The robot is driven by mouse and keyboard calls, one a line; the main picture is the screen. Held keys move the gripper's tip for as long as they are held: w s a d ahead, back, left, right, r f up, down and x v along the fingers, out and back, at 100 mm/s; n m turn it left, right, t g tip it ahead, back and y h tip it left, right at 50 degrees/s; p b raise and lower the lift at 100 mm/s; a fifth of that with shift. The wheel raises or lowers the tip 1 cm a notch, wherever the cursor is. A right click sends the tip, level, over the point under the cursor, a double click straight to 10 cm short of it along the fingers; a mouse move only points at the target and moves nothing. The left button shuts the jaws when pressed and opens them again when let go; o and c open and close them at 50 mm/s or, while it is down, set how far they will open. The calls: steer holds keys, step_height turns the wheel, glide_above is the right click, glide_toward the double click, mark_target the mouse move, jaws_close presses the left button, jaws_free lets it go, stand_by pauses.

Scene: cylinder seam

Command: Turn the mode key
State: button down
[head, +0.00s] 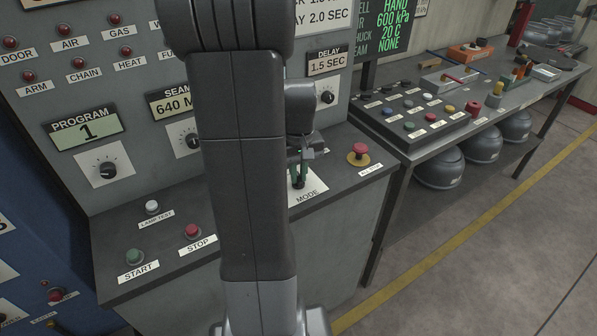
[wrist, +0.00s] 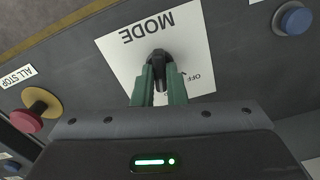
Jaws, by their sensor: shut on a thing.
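The mode key is a small black key (wrist: 159,58) standing at the middle of a white plate lettered MODE (wrist: 125,50). The plate also shows in the head view (head: 311,190), on the sloping desk of the grey console. My gripper (wrist: 160,75) has green fingers, and they are shut on the key. In the head view my gripper (head: 299,172) is over the plate, with the key mostly hidden by the fingers and my arm. The word OFF is readable beside the key in the wrist view; other position marks are partly hidden.
A red ALL STOP button (head: 359,150) on a yellow base is close to the right of the plate. A red STOP button (head: 193,231), a green START button (head: 134,257) and a white LAMP TEST button (head: 152,207) are at left. A bench (head: 395,140) with a button box stands at right.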

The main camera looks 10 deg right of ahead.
mark_target(299, 176)
steer(key=m, duration=0.5)
steer(key=shift+r+m, duration=0.1)
steer(key=shift+m, duration=0.3)
stand_by(0.4)
steer(key=c, duration=1.5)
jaws_free()
steer(key=shift+o, duration=0.2)
step_height(299, 176, up, 14)
steer(key=shift+f, duration=0.2)
step_height(299, 176, down, 14)
steer(key=shift+r, duration=0.1)
steer(key=shift+r, duration=0.1)
